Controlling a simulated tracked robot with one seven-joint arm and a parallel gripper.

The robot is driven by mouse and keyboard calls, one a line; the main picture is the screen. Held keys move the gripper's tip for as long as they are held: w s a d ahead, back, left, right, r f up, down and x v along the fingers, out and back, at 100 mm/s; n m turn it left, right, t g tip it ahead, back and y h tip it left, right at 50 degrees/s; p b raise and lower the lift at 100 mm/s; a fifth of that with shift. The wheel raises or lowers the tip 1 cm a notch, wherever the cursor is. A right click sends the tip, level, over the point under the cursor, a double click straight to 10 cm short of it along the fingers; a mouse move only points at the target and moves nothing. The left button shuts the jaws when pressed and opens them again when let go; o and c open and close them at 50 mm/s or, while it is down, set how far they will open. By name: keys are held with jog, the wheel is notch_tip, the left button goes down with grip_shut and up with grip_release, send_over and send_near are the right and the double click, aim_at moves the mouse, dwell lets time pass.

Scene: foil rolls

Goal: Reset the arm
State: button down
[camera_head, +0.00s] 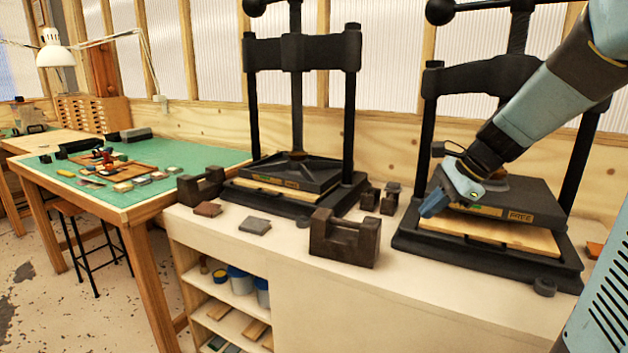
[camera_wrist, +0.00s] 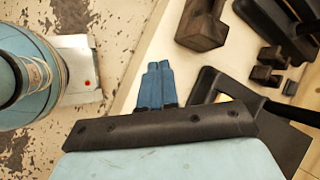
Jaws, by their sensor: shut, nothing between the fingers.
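My gripper (camera_head: 432,205) has blue fingers that are pressed together with nothing between them. In the head view it hangs at the front left of the right-hand black press, just above or in front of its base; the exact gap cannot be told. My arm reaches down to it from the upper right. In the wrist view the two blue fingers (camera_wrist: 157,86) lie side by side, over the pale bench edge.
The right press (camera_head: 505,210) and left press (camera_head: 298,180) stand on the pale bench (camera_head: 400,290). A green-topped table (camera_head: 200,155) with tools stands left. The bench's front edge is clear.

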jog(key=s+a+r+n+t+h, duration=0.1)
jog(key=s+n+h, duration=0.2)
jog(key=s+n, duration=0.5)
jog(key=s+a+r+n+t+h, duration=0.1)
jog(key=s+r+n+h, duration=0.1)
jog(key=s+n, duration=0.5)
jog(key=shift+s+n+h, duration=0.4)
jog(key=shift+s, duration=1.35)
jog(key=c, duration=1.8)
grip_release()
jog(key=shift+r, duration=0.1)
